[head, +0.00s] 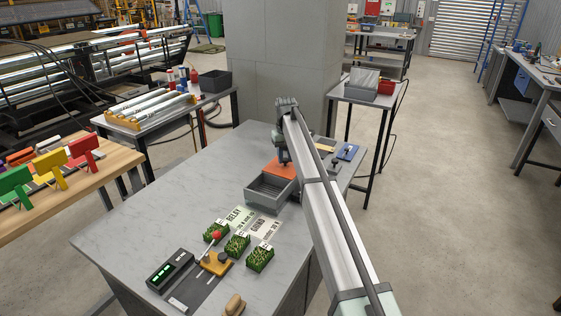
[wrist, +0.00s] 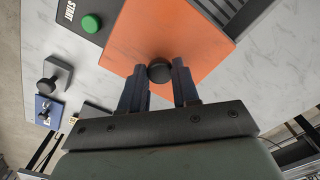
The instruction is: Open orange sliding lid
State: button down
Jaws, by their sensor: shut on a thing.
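The orange sliding lid (head: 279,168) is a flat plate at the far end of the grey box (head: 262,198). The near part of the box is uncovered and its dark inside shows. In the wrist view the lid (wrist: 195,45) has a round black knob (wrist: 159,70). My gripper (wrist: 159,72) has its two fingers on either side of the knob and is shut on it. In the head view my gripper (head: 284,158) stands over the lid, and my arm hides part of the lid and the table behind.
A green button (wrist: 92,23) on a dark START plate lies beside the lid. A blue block with a black knob (head: 347,152) sits at the table's far right. Turf pieces (head: 237,244), printed cards (head: 264,228) and a dark control box (head: 170,268) lie nearer. The left table area is clear.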

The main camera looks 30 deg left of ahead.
aim_at(285, 159)
jog(key=c, duration=0.8)
grip_release()
notch_tip(285, 159, up, 14)
jog(key=shift+f, duration=0.1)
dwell(0.3)
